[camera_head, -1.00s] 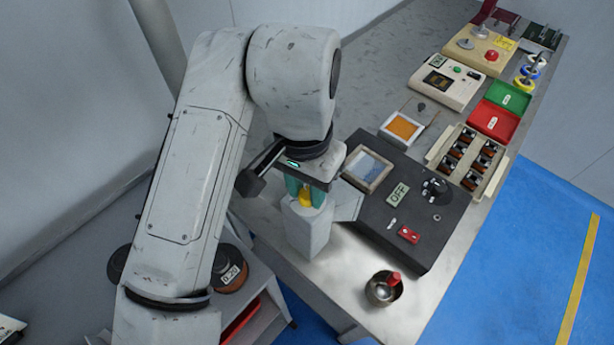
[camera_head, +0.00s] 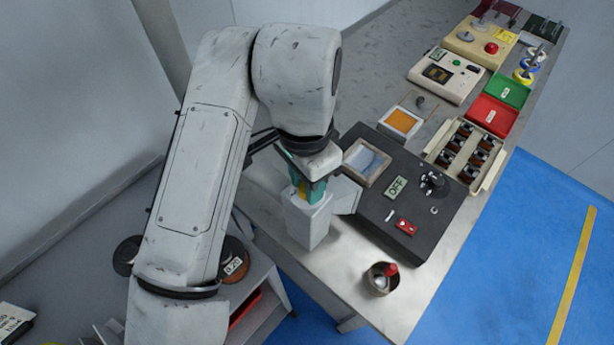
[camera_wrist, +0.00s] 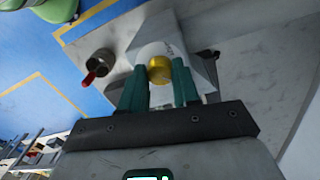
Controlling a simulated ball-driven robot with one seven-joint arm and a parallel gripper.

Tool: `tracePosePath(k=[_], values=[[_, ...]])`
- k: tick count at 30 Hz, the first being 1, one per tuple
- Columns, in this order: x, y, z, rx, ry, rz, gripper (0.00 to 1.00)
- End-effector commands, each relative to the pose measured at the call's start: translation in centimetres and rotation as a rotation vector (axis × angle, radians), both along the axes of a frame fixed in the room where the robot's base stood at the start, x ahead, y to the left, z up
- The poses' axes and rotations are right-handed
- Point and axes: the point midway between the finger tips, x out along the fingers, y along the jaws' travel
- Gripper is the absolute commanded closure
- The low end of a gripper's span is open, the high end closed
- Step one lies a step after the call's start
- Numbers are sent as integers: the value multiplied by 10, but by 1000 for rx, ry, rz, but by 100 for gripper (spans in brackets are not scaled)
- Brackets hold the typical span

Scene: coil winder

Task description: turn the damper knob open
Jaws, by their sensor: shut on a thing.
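The damper knob is a small yellow knob (camera_head: 303,190) on top of a pale grey, box-shaped post (camera_head: 308,222) at the table's left edge. In the wrist view the knob (camera_wrist: 159,69) shows as a round gold face between two teal fingers. My gripper (camera_head: 308,187) points down over the post, its fingers on either side of the knob. In the wrist view my gripper (camera_wrist: 159,85) is shut on the knob. The fingers partly hide the knob in the head view, and no open or shut marking can be read.
A metal cup (camera_head: 379,282) with a red-topped item stands at the near edge. Trays and devices fill the table further back.

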Motion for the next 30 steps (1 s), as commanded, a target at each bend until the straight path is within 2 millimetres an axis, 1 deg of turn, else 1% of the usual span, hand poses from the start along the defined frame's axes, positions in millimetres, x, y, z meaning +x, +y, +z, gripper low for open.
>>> tracePosePath(k=[5,6,14,20,23,26,30], values=[[0,0,-1,0,1,-1,100],[0,0,-1,0,1,-1,68],[0,0,0,-1,1,0,44],[0,0,0,0,0,1,44],[0,1,3,1,0,0,44],[1,1,13,3,-2,0,44],[2,2,38,5,-1,0,44]])
